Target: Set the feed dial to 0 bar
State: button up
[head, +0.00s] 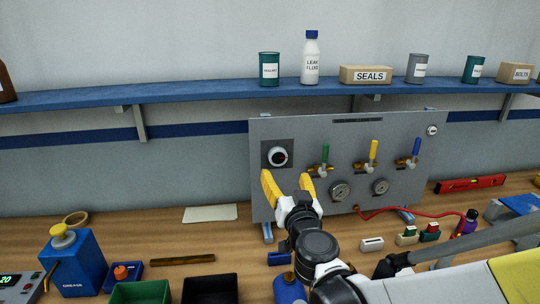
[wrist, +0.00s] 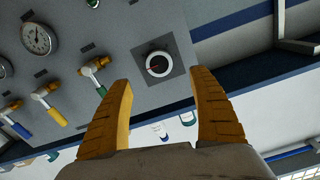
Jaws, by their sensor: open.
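The feed dial (head: 277,157) is a dark round knob in a white ring on a dark square plate, at the upper left of the upright grey panel (head: 225,0). In the wrist view the dial (wrist: 159,64) shows beyond my fingertips, between them, with a small red mark at its left side. Its scale and setting are too small to read. My gripper (head: 287,177) has yellow fingers spread wide, with nothing between them. In the head view it is just below the dial; both fingers appear apart from it.
The panel also bears green, yellow and blue valve levers (head: 373,150) and two gauges (head: 340,190) to the right. A blue shelf (head: 200,98) with bottles and boxes runs above. A grease can (head: 72,262) and trays (head: 140,292) occupy the bench at left.

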aim_at(278, 158)
jog(key=w, duration=0.3)
jog(key=w+b, duration=0.1)
jog(key=w, duration=0.3)
jog(key=w+b, duration=0.1)
jog(key=w, duration=0.2)
jog(key=shift+w+a, duration=0.15)
jog(key=shift+a, duration=0.15)
jog(key=c, duration=1.2)
